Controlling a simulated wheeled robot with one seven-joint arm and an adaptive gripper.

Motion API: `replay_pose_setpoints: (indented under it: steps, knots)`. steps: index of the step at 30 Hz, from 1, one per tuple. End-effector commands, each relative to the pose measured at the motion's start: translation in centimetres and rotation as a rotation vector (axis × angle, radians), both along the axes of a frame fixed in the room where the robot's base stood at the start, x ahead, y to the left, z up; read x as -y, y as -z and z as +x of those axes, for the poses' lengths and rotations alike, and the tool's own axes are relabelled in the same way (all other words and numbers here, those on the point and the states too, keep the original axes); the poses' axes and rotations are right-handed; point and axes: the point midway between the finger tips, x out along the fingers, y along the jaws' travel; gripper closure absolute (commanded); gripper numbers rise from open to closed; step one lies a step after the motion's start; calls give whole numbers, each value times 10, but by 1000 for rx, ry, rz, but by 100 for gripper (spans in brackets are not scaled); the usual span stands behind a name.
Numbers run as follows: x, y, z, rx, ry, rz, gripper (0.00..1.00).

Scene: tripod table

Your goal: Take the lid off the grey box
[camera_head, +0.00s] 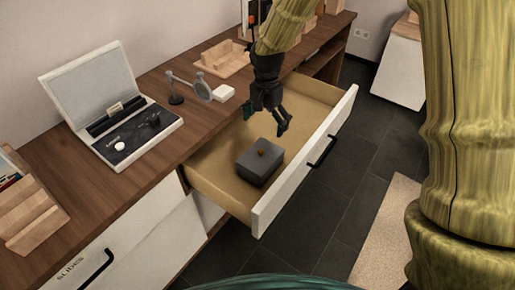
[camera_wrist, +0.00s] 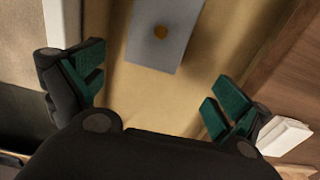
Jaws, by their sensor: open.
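The grey box (camera_head: 260,165) sits inside the open drawer (camera_head: 222,178), towards its near end. Its grey lid (camera_head: 261,156) is on top and has a small brown knob (camera_head: 263,152) in the middle. My gripper (camera_head: 271,122) is open and empty, above the drawer and beyond the box in the head view. In the wrist view, the lid (camera_wrist: 172,28) and knob (camera_wrist: 160,32) show at the top, past the spread fingertips of my gripper (camera_wrist: 150,85), apart from them. The box's walls are hardly visible in the wrist view.
The drawer's white front (camera_head: 305,165) with a black handle (camera_head: 322,152) stands out over the dark floor. On the wooden counter are an open case (camera_head: 110,105), a magnifier on a stand (camera_head: 190,88), a white block (camera_head: 223,93) and a wooden tray (camera_head: 222,60).

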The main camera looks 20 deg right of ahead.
Motion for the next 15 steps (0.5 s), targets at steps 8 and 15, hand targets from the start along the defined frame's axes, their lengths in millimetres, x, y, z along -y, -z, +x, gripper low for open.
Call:
replay_pose_setpoints:
  steps: [8,15]
  knots:
    - [3,42,2,-9,3,0,0]
    - [2,62,4,-10,1,0,0]
